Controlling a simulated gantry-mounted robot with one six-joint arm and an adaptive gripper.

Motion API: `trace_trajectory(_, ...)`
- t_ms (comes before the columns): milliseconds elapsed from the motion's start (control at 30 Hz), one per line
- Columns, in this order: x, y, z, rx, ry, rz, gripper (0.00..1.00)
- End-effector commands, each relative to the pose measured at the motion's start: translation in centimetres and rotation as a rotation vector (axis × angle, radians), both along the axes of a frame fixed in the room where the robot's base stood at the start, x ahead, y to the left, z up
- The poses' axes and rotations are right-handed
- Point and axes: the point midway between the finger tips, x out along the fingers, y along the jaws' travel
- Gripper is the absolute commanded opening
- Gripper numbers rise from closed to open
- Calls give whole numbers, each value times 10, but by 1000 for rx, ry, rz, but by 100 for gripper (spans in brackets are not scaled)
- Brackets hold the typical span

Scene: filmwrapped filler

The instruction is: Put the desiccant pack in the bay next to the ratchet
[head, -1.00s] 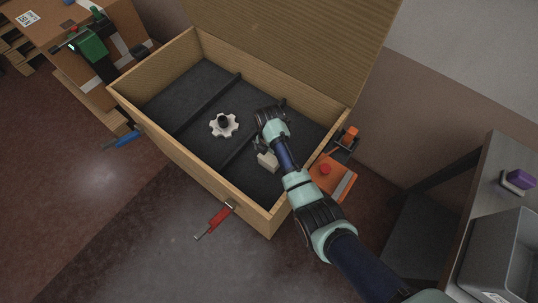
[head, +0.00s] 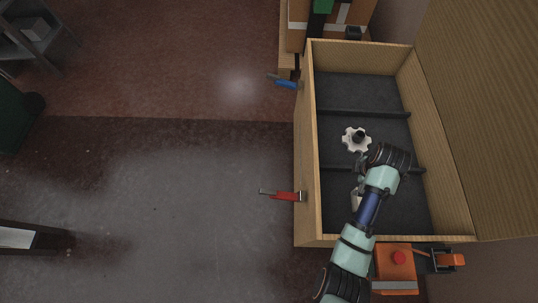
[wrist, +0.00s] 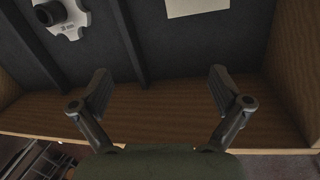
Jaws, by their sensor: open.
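A pale flat pack (head: 355,202), which looks like the desiccant pack, lies in the near end bay of the wooden box (head: 305,215), partly hidden by my arm. Its pale edge (wrist: 197,6) shows at the top of the wrist view. A white toothed wheel with a dark hub (head: 352,146), perhaps the ratchet, lies in the middle bay; it also shows in the wrist view (wrist: 70,28). My gripper (wrist: 160,78) is open and empty over the end bay, apart from the pack, with the box wall beyond its fingers.
Dark dividers (head: 345,111) split the dark floor into three bays; the far bay looks empty. The open lid (head: 480,110) rises at the right. Red (head: 285,196) and blue (head: 287,85) clamps stick out of the left wall. An orange case (head: 393,268) stands by the near end.

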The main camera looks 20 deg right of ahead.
Motion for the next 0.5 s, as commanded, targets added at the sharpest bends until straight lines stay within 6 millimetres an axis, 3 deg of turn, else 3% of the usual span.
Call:
trace_trajectory(33,34,37,19,-37,-99,-69,100)
trace_trajectory(100,72,96,54,-43,-284,-221,100)
trace_trajectory(167,93,153,89,8,-458,-353,100)
trace_trajectory(200,101,192,114,73,-571,-433,100)
trace_trajectory(333,93,297,188,367,-834,-643,100)
trace_trajectory(400,79,333,217,518,-903,-718,100)
trace_trajectory(500,64,362,241,661,-945,-779,100)
